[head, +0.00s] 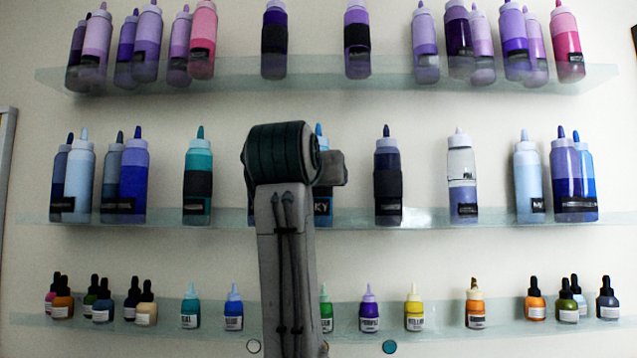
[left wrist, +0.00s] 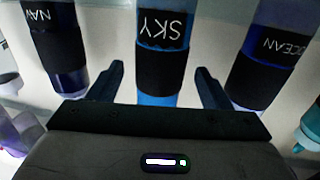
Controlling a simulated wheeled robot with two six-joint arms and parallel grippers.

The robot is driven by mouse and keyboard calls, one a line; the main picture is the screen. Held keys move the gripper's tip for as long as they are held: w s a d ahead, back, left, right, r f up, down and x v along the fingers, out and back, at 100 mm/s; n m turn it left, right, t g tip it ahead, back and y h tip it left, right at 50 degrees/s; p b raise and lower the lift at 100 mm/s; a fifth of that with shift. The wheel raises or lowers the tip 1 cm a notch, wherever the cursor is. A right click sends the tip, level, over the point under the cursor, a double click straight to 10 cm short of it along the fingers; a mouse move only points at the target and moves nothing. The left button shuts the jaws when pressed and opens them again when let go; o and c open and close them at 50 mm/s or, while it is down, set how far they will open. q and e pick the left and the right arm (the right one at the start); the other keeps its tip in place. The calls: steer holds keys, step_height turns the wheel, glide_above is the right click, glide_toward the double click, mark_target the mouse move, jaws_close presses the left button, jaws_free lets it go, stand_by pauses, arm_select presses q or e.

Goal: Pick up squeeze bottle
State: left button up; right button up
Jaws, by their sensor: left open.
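The squeeze bottle labelled SKY (left wrist: 163,50) is blue with a black band and shows upside down in the left wrist view. The arm also hides the gripper there. My right gripper is in neither view.
In the left wrist view, a NAVY bottle (left wrist: 57,50) and an OCEAN bottle (left wrist: 268,55) flank the fingers closely. More squeeze bottles stand on the upper shelf (head: 400,72). Small dropper bottles line the lower shelf (head: 445,308). The middle shelf has bare gaps.

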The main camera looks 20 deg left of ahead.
arm_select(q)
steer(key=w, duration=0.2)
steer(key=w+p, duration=0.1)
steer(key=w, duration=0.1)
steer(key=shift+a+f, duration=0.15)
steer(key=shift+a, duration=0.05)
steer(key=shift+s, duration=0.15)
steer(key=shift+c, duration=1.1)
steer(key=c, duration=1)
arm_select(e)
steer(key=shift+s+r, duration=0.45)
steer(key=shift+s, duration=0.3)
arm_select(q)
steer(key=shift+o, duration=0.2)
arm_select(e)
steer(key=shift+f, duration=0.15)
